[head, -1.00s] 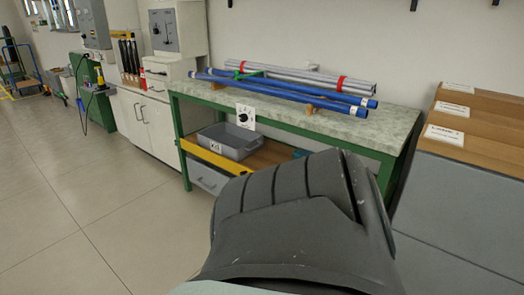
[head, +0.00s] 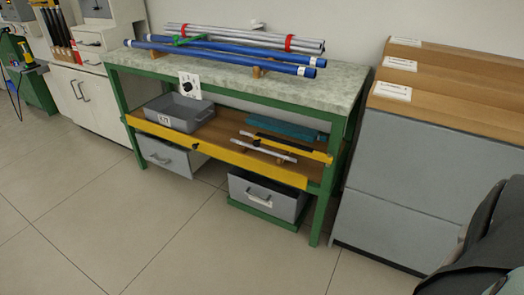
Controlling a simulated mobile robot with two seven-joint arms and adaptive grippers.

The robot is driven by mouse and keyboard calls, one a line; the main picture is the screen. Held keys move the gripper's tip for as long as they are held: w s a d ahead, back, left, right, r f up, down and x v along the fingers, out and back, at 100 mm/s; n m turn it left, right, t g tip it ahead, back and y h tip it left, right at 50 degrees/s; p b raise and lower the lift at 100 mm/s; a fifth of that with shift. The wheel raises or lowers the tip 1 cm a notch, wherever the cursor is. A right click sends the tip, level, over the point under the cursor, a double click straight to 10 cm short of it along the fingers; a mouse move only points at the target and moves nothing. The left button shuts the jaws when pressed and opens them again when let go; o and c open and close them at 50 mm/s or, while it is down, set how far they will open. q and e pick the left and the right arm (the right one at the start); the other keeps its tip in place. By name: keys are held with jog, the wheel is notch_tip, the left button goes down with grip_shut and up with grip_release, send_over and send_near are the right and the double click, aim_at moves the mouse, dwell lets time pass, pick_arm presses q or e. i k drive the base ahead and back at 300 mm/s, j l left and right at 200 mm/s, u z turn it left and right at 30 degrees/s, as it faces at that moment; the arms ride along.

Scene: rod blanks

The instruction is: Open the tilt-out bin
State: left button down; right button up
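I cannot tell for sure which thing is the tilt-out bin. Two grey bins with handles hang under the green workbench: a left one (head: 170,155) and a right one (head: 268,194). The right one sits low, near the floor, above a green base rail. A grey cabinet (head: 430,170) with labelled, stepped wooden tops stands right of the bench; its front shows flat panels and no visible gap. Neither gripper is in view; only a dark part of my own arm shows at the lower right edge.
The workbench top (head: 220,70) holds blue rods (head: 215,58) and grey pipes (head: 245,38). Its shelf holds a grey tray (head: 180,113), a teal piece (head: 285,129) and thin bars, behind a yellow front edge. White cabinets (head: 85,95) stand left. The floor in front is clear.

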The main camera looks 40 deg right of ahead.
aim_at(283, 201)
jog(key=z, duration=1.05)
jog(key=i+j+z, duration=0.2)
jog(key=j, duration=0.3)
jog(key=j+z, duration=0.25)
jog(key=j, duration=0.25)
jog(key=i+j+z, duration=0.2)
jog(key=j, duration=0.35)
jog(key=k, duration=0.1)
